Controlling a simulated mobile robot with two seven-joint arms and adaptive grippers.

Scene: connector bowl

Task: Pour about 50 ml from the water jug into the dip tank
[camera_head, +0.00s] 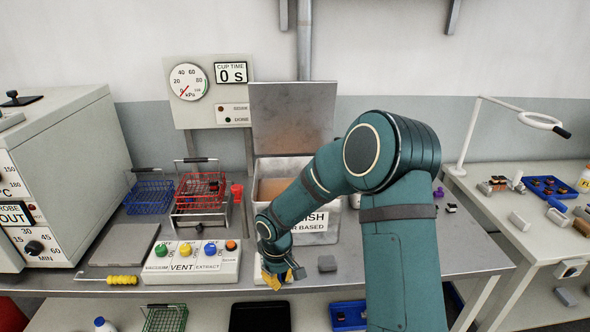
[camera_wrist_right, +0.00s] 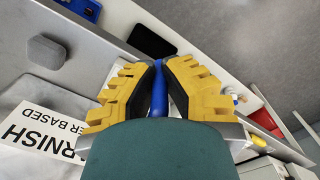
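The dip tank (camera_head: 315,222) is a metal box with its lid raised, on the bench behind my right arm. Its varnish label also shows at the left of the right wrist view (camera_wrist_right: 40,130). My right gripper (camera_head: 276,278) points down at the bench's front edge, before the tank. In the wrist view its yellow fingers (camera_wrist_right: 159,75) are nearly together around a narrow blue piece (camera_wrist_right: 158,95). What this piece belongs to is hidden. I cannot identify the water jug for certain. My left gripper is not in view.
A vent panel (camera_head: 190,266) with coloured knobs stands left of the gripper, and a grey block (camera_head: 327,263) lies to its right. A red basket (camera_head: 201,187) and a blue basket (camera_head: 149,196) are further left. A bottle (camera_head: 104,325) stands low in front.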

